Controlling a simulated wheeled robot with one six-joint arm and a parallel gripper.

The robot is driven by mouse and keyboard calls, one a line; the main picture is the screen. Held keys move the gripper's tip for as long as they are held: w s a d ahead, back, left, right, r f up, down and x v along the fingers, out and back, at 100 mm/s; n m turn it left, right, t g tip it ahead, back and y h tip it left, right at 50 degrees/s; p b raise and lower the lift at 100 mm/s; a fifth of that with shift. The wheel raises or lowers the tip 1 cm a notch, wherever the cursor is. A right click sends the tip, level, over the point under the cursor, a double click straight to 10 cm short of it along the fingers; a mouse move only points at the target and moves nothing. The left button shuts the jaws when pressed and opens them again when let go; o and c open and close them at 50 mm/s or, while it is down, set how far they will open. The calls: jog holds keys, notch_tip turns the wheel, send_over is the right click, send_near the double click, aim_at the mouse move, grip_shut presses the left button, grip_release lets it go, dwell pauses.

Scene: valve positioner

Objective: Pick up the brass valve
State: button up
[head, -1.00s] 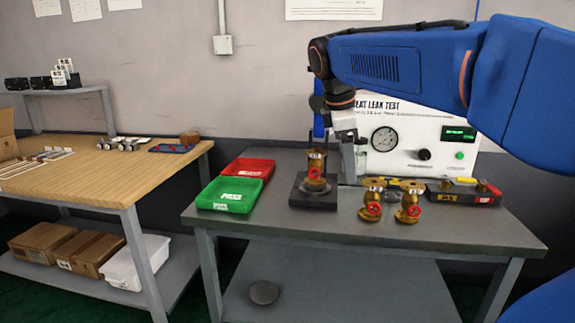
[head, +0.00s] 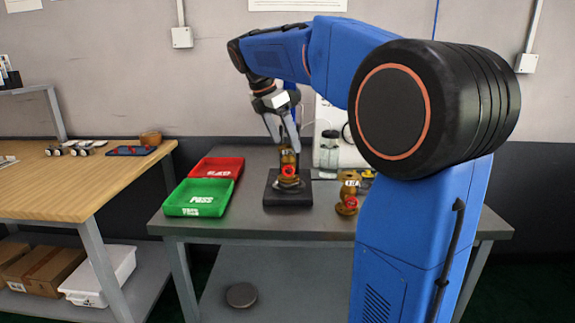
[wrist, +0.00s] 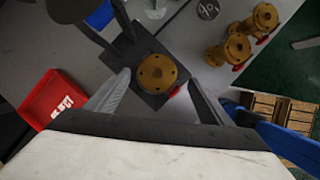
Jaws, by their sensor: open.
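A brass valve (head: 288,164) with a red handwheel stands upright on the black base of the test stand (head: 288,196). In the wrist view the top flange of this brass valve (wrist: 157,73) shows between my fingers. My gripper (head: 283,138) is open, pointing down, with its fingertips close around the valve's top. In the wrist view my gripper (wrist: 157,80) has one finger on each side of the flange; I cannot tell if they touch it. Another brass valve (head: 348,190) stands on the table to the right, and the wrist view shows two spare valves.
A green tray (head: 198,198) marked PASS and a red tray (head: 218,167) lie left of the stand on the grey table (head: 250,227). A glass jar (head: 329,149) stands behind. My arm hides the table's right part. A wooden bench (head: 90,185) is at left.

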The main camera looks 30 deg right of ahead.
aim_at(293, 165)
jog(key=x, duration=0.5)
jog(key=shift+f, duration=0.15)
jog(key=shift+w+a+x, duration=0.1)
jog(key=shift+x, duration=1.2)
jog(key=shift+w+a+x, duration=0.1)
jog(key=shift+x, duration=1.25)
grip_shut()
